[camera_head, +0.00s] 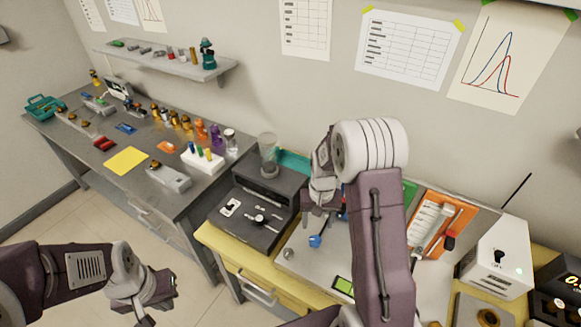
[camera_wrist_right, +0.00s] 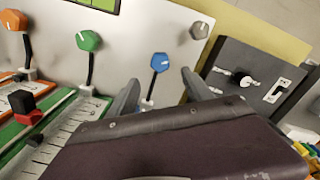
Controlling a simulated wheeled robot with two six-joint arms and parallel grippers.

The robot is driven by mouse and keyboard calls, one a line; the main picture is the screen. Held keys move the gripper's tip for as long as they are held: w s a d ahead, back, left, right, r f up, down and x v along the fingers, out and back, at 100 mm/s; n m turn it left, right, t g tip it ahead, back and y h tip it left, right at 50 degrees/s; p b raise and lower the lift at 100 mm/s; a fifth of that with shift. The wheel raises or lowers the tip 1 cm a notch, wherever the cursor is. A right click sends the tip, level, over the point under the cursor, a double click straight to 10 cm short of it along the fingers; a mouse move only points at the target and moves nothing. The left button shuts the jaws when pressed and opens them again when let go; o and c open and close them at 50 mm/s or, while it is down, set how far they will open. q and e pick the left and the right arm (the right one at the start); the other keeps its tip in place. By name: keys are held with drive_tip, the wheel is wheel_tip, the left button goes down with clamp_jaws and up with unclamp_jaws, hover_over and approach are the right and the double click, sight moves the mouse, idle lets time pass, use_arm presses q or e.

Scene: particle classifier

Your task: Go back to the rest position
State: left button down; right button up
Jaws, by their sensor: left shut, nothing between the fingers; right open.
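My right gripper (camera_head: 318,212) is open over the panel on the yellow bench. In the right wrist view its two fingers (camera_wrist_right: 160,92) stand apart, one on each side of the blue knob (camera_wrist_right: 160,62) as seen, with nothing held. I cannot tell whether they touch the knob. The blue knob also shows in the head view (camera_head: 315,241), just below the gripper. My left gripper (camera_head: 148,316) is low at the bottom left of the head view, over the floor and away from the benches. It is shut and empty, and its tips are partly cut off.
The panel also carries a green knob (camera_wrist_right: 88,40), a grey knob (camera_wrist_right: 199,30) and an orange knob (camera_wrist_right: 20,101). A black device (camera_head: 262,200) stands left of it, a white box (camera_head: 497,257) right. The grey bench (camera_head: 85,150) holds bottles and tools. Floor between is clear.

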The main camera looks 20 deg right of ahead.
drive_tip(key=a+r+n+t, duration=0.1)
drive_tip(key=a+r, duration=0.2)
drive_tip(key=r, duration=0.2)
drive_tip(key=s+a+n, duration=0.1)
drive_tip(key=s+a, duration=0.1)
drive_tip(key=s, duration=0.4)
drive_tip(key=s+a+n, duration=0.1)
drive_tip(key=s+a, duration=0.1)
drive_tip(key=s, duration=0.5)
drive_tip(key=shift+a+r+n, duration=0.3)
drive_tip(key=shift+a, duration=0.05)
drive_tip(key=shift+w, duration=0.1)
drive_tip(key=shift+d, duration=0.1)
idle(0.4)
